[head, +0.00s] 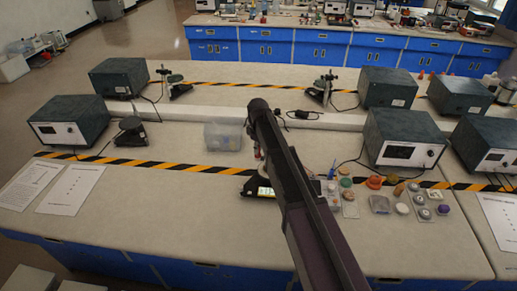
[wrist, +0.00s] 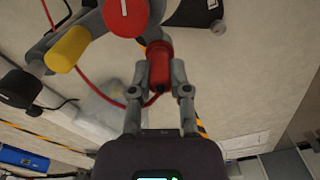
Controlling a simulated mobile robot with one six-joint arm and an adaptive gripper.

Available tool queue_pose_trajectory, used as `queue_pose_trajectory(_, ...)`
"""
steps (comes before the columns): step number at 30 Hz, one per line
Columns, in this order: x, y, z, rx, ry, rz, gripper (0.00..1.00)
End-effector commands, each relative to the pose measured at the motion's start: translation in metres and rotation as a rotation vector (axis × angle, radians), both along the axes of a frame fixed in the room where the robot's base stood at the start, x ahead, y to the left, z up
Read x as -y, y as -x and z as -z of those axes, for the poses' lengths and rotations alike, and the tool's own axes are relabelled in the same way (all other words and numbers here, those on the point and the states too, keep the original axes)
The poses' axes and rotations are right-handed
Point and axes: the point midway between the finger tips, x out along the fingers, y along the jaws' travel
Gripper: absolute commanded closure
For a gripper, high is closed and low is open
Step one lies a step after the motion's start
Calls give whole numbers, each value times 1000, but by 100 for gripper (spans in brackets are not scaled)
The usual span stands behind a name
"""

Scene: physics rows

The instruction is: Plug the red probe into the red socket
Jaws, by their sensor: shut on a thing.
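In the wrist view my gripper (wrist: 159,88) is shut on a red cylinder, the red probe (wrist: 160,66), with a finger on either side of it. A red cable (wrist: 116,101) loops from the probe's lower end up to the left. Just beyond the probe, up and left, is a round red face with a white mark (wrist: 125,14) in a grey rim; I cannot tell whether it is the red socket. The probe's far end is close to this grey rim; contact is unclear. A yellow cylinder (wrist: 68,47) sits left of it on a grey part. In the head view my arm hides the gripper and probe.
Small pots and trays (head: 380,204) lie right. Dark instrument boxes (head: 69,121) stand around.

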Motion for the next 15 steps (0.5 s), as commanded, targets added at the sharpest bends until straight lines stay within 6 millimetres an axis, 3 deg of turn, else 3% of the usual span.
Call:
queue_pose_trajectory(3, 0, 0, 1, 0, 0, 0, 100)
queue_pose_trajectory(4, 0, 0, 1, 0, 0, 0, 70)
queue_pose_trajectory(7, 0, 0, 1, 0, 0, 0, 41)
queue_pose_trajectory(8, 0, 0, 1, 0, 0, 0, 36)
queue_pose_trajectory(15, 0, 0, 1, 0, 0, 0, 36)
